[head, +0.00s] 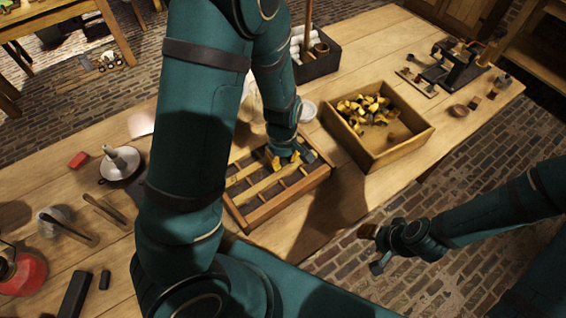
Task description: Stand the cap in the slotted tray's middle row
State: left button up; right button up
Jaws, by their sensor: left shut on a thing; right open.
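The slotted tray (282,208) is a wooden frame with dividers and stands on the table near its front edge. My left gripper (283,160) points down over the far part of the tray. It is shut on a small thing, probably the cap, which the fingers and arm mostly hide. A yellow piece (270,157) shows beside the fingers; I cannot tell whether it is held or rests in the tray. My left arm covers the tray's left side.
A wooden box (408,146) of yellow and dark pieces stands right of the tray. A dark bin (318,66) with white rolls is behind. A candle holder (121,163), red block (78,160) and red lamp (22,272) stand left. The tabletop between tray and box is clear.

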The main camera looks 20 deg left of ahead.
pick_arm(q)
jog(key=shift+f, duration=0.85)
jog(key=shift+r, duration=0.1)
